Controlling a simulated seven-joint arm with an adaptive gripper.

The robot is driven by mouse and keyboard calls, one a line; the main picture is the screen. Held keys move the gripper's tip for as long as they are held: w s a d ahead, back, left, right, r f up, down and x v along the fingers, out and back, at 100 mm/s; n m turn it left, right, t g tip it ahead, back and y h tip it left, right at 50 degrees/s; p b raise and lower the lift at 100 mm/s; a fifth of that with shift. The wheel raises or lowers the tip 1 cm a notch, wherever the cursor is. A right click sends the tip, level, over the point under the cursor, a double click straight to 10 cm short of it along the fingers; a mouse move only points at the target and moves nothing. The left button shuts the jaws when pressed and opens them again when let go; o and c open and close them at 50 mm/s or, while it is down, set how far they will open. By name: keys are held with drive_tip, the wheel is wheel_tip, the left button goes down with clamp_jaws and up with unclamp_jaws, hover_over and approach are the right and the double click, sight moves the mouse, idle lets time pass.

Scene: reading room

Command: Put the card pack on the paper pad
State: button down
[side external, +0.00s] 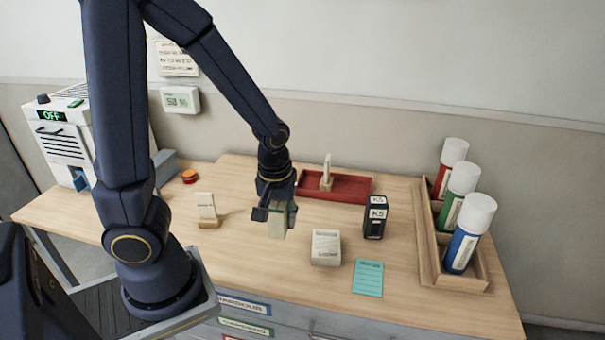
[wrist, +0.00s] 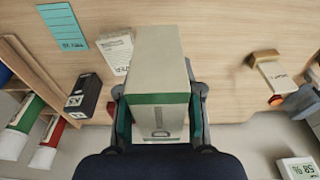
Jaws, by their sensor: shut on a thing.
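The card pack, a beige box with a green band (side external: 277,226), is held in my gripper (side external: 275,211), above the wooden table. In the wrist view the card pack (wrist: 157,62) fills the middle, and the gripper (wrist: 160,108) has a finger on each side of it. The paper pad, a thick whitish block with print on top (side external: 326,247), lies on the table to the right of the held pack and nearer the camera. In the wrist view the pad (wrist: 115,48) shows left of the pack, which partly hides it.
A black K5 box (side external: 375,218) stands right of the pad, and a flat teal card (side external: 368,278) lies nearer the front. A red tray (side external: 355,188) is behind. A wooden rack (side external: 429,250) holds bottles at right. A small card stand (side external: 207,211) is at left.

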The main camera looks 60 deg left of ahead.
drive_tip(key=shift+w+d+f, duration=0.1)
drive_tip(key=shift+d+f, duration=0.05)
drive_tip(key=shift+d, duration=0.15)
drive_tip(key=w+a+f, duration=0.1)
drive_tip(key=w+f, duration=0.3)
drive_tip(key=w, duration=0.4)
hover_over(327, 241)
drive_tip(key=f, duration=0.3)
drive_tip(key=s+f, duration=0.1)
drive_tip(key=f, duration=0.1)
drive_tip(key=shift+d+f, duration=0.1)
drive_tip(key=shift+d, duration=0.1)
drive_tip(key=shift+w+f, duration=0.15)
drive_tip(key=shift+f, duration=0.75)
drive_tip(key=shift+w+f, duration=0.15)
drive_tip(key=shift+f, duration=0.75)
drive_tip(key=shift+f, duration=0.15)
drive_tip(key=c, duration=0.7)
unclamp_jaws()
drive_tip(key=shift+c, duration=0.2)
